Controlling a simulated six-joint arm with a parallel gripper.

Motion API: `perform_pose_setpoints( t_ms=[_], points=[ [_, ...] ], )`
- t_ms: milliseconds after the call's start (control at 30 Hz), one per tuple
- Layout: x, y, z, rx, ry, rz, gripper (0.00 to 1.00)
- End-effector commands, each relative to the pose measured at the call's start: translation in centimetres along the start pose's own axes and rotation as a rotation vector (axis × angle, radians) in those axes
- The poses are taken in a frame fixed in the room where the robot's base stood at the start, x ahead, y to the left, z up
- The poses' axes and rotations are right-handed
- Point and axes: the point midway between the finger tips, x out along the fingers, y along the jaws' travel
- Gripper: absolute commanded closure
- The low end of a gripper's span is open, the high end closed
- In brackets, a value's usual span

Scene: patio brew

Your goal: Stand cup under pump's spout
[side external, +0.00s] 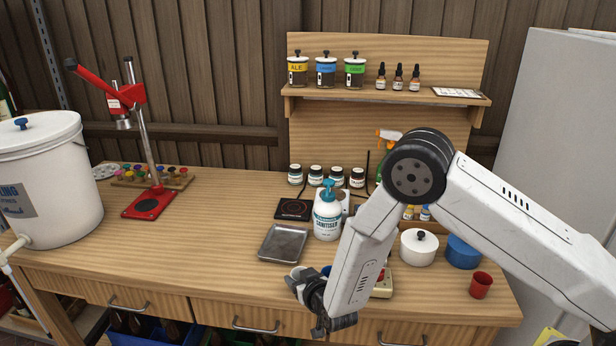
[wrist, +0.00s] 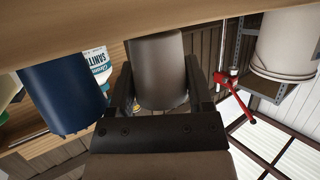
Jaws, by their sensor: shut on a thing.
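The pump bottle (side external: 327,219), white with a teal pump head and a sanitiser label, stands on the bench behind a grey metal tray (side external: 283,244). Part of its label also shows in the wrist view (wrist: 95,62). My gripper (side external: 304,286) is low at the bench's front edge, in front of the tray and bottle. In the wrist view my gripper (wrist: 160,88) is shut on a grey-brown cup (wrist: 157,70), one finger on each side. In the side view only a pale rim of the cup (side external: 297,271) shows. A dark blue cup (wrist: 62,95) stands beside it, apart from the fingers.
A black scale or hot plate (side external: 293,209) lies left of the bottle. A white lidded pot (side external: 419,248), a blue pot (side external: 464,251) and a red cup (side external: 480,286) stand at right. A red capper (side external: 148,200) and white bucket (side external: 60,190) stand left. The bench's left middle is clear.

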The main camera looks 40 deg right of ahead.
Motion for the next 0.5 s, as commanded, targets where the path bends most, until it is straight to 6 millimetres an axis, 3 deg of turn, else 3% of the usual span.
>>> perform_pose_setpoints(
  t_ms=[333,367,467,500],
  points=[
    [0.14,0.00,0.37,0.000,0.000,0.000,0.89],
    [0.15,0.00,0.39,0.000,0.000,0.000,0.31],
    [0.14,0.00,0.36,0.000,0.000,0.000,0.00],
    [0.14,0.00,0.36,0.000,0.000,0.000,0.00]
  ],
)
